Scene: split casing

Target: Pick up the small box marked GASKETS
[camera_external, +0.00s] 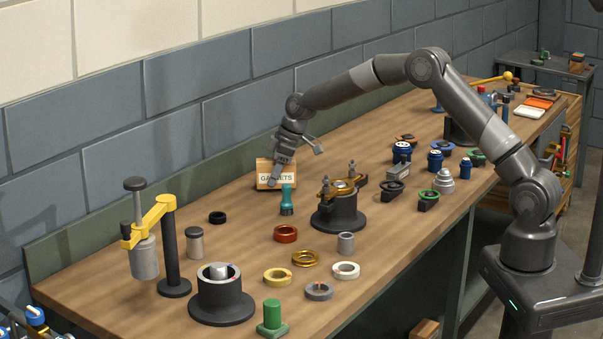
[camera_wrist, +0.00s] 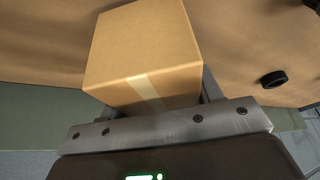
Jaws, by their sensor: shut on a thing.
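The small cardboard box marked GASKETS (camera_external: 263,178) is at the back of the workbench, near the wall, with its label facing the outside camera. My gripper (camera_external: 275,172) is at the box, with one finger in front of its labelled face. In the wrist view the box (camera_wrist: 145,50) fills the space between the two fingers of my gripper (camera_wrist: 148,92), and a strip of pale tape shows on it. The jaws are shut on the box. Whether its underside touches the bench cannot be told.
A teal brush-like tool (camera_external: 287,200) stands just right of the box. A dark fixture with a brass top (camera_external: 338,210) stands further right. Several rings and a yellow-armed stand (camera_external: 170,245) occupy the near bench.

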